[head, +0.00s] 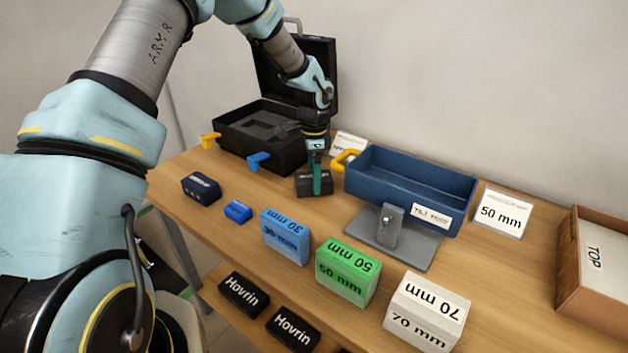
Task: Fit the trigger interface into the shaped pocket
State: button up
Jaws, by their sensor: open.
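A drill-shaped tool with a teal handle (322,178) and a black block-like base (307,188) stands upright on the table in front of the black case. It looks like the trigger interface, though no label shows. My gripper (316,148) points down at its top, with jaws open. The fingers are small and dark here, and I cannot tell whether they touch the tool. The open black case (247,152) stands behind and left, with a shaped pocket (257,124) in its dark foam.
The case lid (268,68) stands raised behind. A blue bin (408,185) and a grey stand (390,228) are to the right. Colored blocks (347,272) line the front.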

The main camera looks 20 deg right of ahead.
jog(key=shift+f, duration=0.15)
grip_shut()
dwell(0.8)
